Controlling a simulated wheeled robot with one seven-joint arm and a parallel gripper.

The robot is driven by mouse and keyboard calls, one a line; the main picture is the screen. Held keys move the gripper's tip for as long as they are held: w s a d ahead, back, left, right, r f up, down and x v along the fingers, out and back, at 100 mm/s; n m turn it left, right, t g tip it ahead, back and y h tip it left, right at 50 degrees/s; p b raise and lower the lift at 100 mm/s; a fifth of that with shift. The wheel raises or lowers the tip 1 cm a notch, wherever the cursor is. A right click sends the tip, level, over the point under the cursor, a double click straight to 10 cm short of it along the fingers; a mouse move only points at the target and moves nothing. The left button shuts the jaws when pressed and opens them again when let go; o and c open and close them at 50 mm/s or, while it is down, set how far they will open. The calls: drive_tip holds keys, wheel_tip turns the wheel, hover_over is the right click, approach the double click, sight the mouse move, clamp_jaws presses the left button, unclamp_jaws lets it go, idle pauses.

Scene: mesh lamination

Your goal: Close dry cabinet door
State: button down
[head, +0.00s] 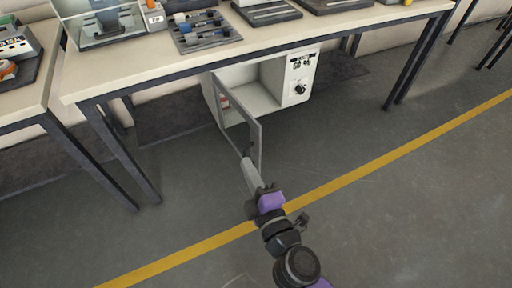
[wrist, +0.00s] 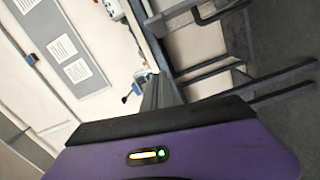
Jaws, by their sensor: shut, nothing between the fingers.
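The dry cabinet (head: 297,78) is a white box under the workbench, with a control panel and knob at its right front. Its framed door (head: 258,132) stands open, swung out toward me from the left side, so the interior (head: 256,97) shows. My gripper (head: 247,150) is shut and empty at the door's lower part, near its free edge. I cannot tell whether it touches the door. The door cannot be clearly identified there.
The workbench (head: 270,42) above the cabinet carries trays and instruments, and its dark legs stand on both sides. Another bench (head: 38,93) is at the left. The grey floor (head: 400,200) with a yellow line is open at the right. Wall posters (wrist: 62,48) show in the wrist view.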

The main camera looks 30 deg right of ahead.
sight(256, 134)
drive_tip(key=shift+n+h, duration=0.6)
drive_tip(key=shift+n, duration=0.1)
drive_tip(key=shift+w+d+f+p, duration=0.15)
drive_tip(key=shift+w+d+p, duration=0.3)
drive_tip(key=shift+w+d, duration=0.9)
drive_tip(key=shift+w+d+f+p, duration=0.15)
drive_tip(key=shift+w+d+p, duration=0.5)
drive_tip(key=shift+w, duration=1.35)
drive_tip(key=shift+w+d+f+p, duration=0.15)
drive_tip(key=shift+w+d+p, duration=0.15)
drive_tip(key=shift+w+d, duration=1.15)
drive_tip(key=shift+w, duration=0.25)
